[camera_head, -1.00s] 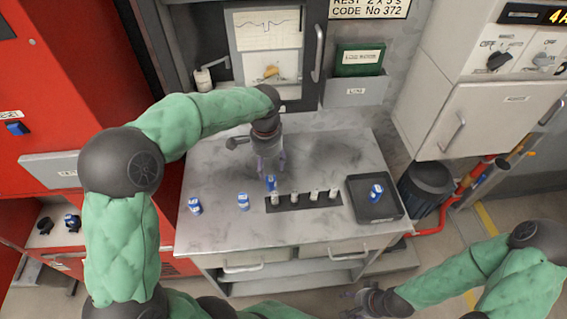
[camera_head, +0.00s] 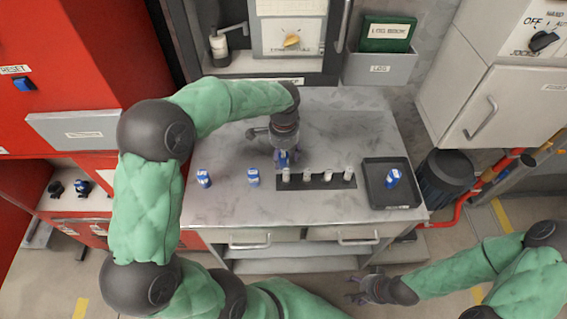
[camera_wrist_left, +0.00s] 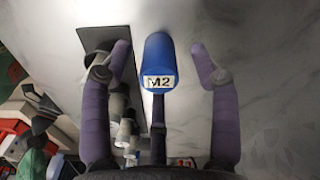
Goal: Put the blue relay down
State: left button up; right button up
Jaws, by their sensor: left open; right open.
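A blue relay (camera_wrist_left: 160,62) labelled M2 is between the spread fingers of my left gripper (camera_wrist_left: 158,70) in the left wrist view, with gaps to the two side fingers. In the head view this blue relay (camera_head: 283,157) is partly hidden by my left gripper (camera_head: 288,160), just behind the left end of the black socket strip (camera_head: 317,182). In the wrist view it stands beside the strip (camera_wrist_left: 100,38). I cannot tell whether its base touches the table. My right gripper (camera_head: 358,289) is open and empty, low in front of the table.
Two more blue relays, one at the left (camera_head: 204,178) and one nearer the strip (camera_head: 253,176), stand on the grey table (camera_head: 225,205). A dark tray (camera_head: 408,199) at the right holds another blue relay (camera_head: 393,178). Pale pieces stand along the strip.

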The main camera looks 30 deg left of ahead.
pick_arm(q)
jog(key=shift+f, duration=0.9)
grip_shut()
jog(key=shift+r, duration=0.2)
jog(key=shift+r+p, duration=0.3)
jog(key=shift+r, duration=0.2)
notch_tip(320, 180, up, 2)
jog(key=shift+r+p, duration=0.15)
jog(key=shift+p, duration=0.55)
jog(key=s+d+r+p, duration=0.4)
jog(key=s+d+r, duration=0.4)
jog(key=s, duration=0.3)
jog(key=shift+d+r+p, duration=0.3)
jog(key=shift+r+p, duration=0.1)
jog(key=shift+r, duration=0.35)
